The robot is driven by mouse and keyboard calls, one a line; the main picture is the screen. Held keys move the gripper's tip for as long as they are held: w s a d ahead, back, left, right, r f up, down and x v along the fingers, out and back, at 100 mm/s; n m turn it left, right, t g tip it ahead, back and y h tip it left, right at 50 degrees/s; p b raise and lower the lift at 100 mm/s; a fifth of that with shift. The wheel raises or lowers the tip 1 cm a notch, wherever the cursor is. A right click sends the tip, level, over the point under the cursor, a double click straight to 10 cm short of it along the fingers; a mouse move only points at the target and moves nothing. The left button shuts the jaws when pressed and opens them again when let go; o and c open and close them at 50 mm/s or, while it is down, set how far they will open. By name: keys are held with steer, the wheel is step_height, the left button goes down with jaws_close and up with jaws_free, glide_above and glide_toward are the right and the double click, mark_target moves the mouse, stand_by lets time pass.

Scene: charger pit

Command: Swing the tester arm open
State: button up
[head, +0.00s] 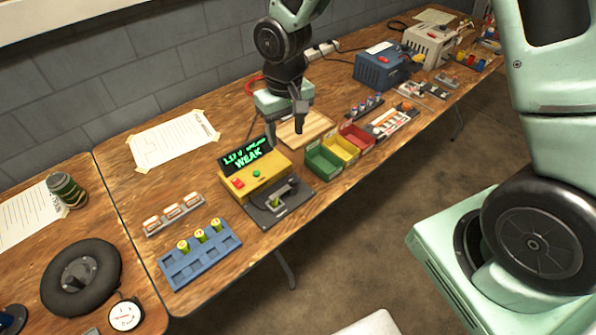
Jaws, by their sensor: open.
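The tester is a yellow box (254,178) with a dark screen (246,155) that shows green text ending in "WEAK", plus a red and a green button. Its black base plate (272,218) lies in front, with a small green item, seemingly a battery, at the cradle. The small grey tester arm (291,190) appears to lie over the cradle; its exact angle is too small to tell. My gripper (284,137) points down, open, above the table just behind and right of the screen. It is apart from the tester arm, and no object shows between its fingers.
Green, yellow and red bins (348,145) stand right of the tester, near a wooden board (305,128). A blue tray (199,255) with several batteries lies front left, by a rack of white-and-orange items (174,213). A blue box (381,67) stands farther back.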

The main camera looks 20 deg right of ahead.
mark_target(293, 178)
steer(key=shift+m, duration=0.5)
steer(key=f+p, duration=0.1)
steer(key=f, duration=0.5)
steer(key=w+d+f+p, duration=0.1)
steer(key=f, duration=0.6)
steer(key=w+d+f+p, duration=0.1)
steer(key=f+p, duration=0.1)
steer(key=f, duration=0.4)
steer(key=shift+w+d+f, duration=0.15)
steer(key=shift+d+f, duration=0.05)
steer(key=shift+f, duration=0.15)
jaws_close()
